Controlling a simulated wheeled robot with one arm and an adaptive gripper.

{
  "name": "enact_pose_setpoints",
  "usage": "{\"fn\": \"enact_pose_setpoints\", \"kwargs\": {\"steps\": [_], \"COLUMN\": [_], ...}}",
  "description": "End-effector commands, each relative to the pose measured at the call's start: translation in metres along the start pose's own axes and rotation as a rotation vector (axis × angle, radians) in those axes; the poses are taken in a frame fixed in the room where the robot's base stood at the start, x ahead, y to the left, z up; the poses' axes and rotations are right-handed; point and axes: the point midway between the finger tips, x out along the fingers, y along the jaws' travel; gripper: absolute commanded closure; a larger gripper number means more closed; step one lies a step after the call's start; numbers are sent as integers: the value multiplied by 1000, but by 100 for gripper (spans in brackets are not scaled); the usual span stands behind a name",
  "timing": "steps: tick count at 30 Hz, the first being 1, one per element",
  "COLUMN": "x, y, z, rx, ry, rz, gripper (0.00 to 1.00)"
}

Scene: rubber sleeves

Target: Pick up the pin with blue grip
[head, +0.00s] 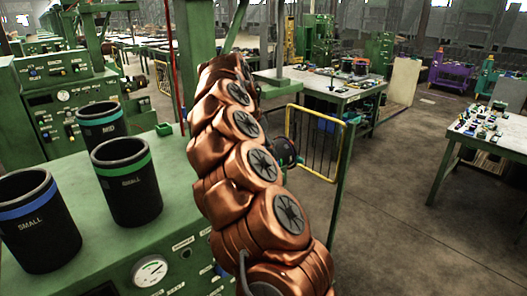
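I cannot make out a pin with a blue grip in the head view. Three black sleeves stand upright on the green cabinet top at the left. The front-left sleeve (38,232) has a blue band and reads "SMALL". The sleeve to its right (128,190) has a green band and also reads "SMALL". The one behind (103,133) has a teal band and reads "MID". My copper-coloured arm rises through the middle of the view and hides what is behind it. My gripper does not show.
The green cabinet (90,268) carries a round gauge (149,271) on its front. A small green box (164,129) sits near its back edge. A yellow-framed rack (314,145) and a workbench (320,88) stand behind my arm. Open floor (400,215) lies to the right.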

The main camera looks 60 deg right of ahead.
Motion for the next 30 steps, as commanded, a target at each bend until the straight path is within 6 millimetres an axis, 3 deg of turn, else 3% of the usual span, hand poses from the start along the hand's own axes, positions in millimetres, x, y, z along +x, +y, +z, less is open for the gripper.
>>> {"fn": "enact_pose_setpoints", "kwargs": {"steps": [10,27,30], "x": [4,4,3], "y": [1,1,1], "z": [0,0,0], "rx": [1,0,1], "ry": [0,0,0], "rz": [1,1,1], "gripper": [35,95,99]}}
